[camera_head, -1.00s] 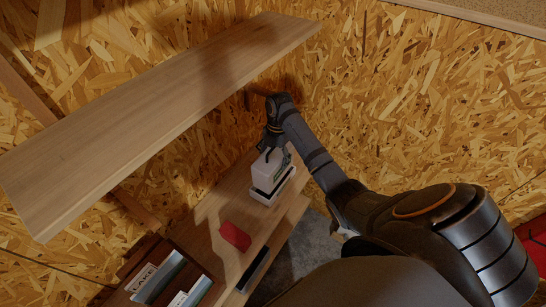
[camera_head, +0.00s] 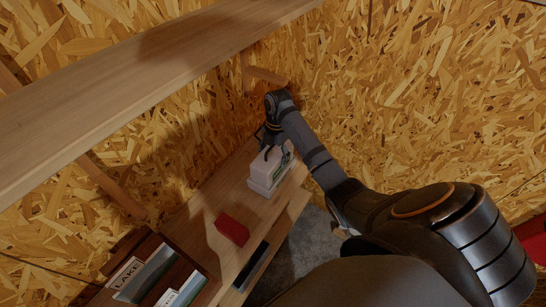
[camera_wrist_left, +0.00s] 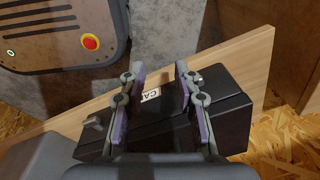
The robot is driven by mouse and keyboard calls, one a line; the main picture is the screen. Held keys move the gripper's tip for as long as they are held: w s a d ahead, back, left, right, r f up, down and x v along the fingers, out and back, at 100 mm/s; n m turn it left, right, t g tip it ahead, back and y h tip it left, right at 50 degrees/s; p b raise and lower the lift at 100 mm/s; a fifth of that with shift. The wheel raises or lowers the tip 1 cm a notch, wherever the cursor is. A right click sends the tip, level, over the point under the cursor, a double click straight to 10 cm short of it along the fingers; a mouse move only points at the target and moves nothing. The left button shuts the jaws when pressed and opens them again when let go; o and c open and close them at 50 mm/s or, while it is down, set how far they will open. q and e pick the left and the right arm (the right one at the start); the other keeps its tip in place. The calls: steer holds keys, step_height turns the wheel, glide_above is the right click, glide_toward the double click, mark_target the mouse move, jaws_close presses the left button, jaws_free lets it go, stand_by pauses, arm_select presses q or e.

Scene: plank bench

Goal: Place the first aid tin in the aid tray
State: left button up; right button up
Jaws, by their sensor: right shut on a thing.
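The first aid tin (camera_head: 264,168) is a white box with a dark handle, at the far end of the bench in the head view. My right gripper (camera_head: 271,146) is shut on it from above. A pale, low tray (camera_head: 262,189) shows just under the tin, taken as the aid tray. The tin appears to be down in or on it, with no clear gap; the tray's inside is hidden. In the left wrist view, my left gripper (camera_wrist_left: 160,98) has its fingers apart over a black box (camera_wrist_left: 228,105) with a white "CA" label. I see no clear grip on it.
A red block (camera_head: 232,230) lies on the plank bench (camera_head: 205,212), nearer than the tray. A rack of books or cards (camera_head: 145,275) stands at lower left. A wooden shelf (camera_head: 120,85) runs above the bench, close to the back wall.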

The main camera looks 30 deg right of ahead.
steer(key=shift+f, duration=0.25)
steer(key=shift+f, duration=0.2)
steer(key=o, duration=1.9)
steer(key=shift+f, duration=0.15)
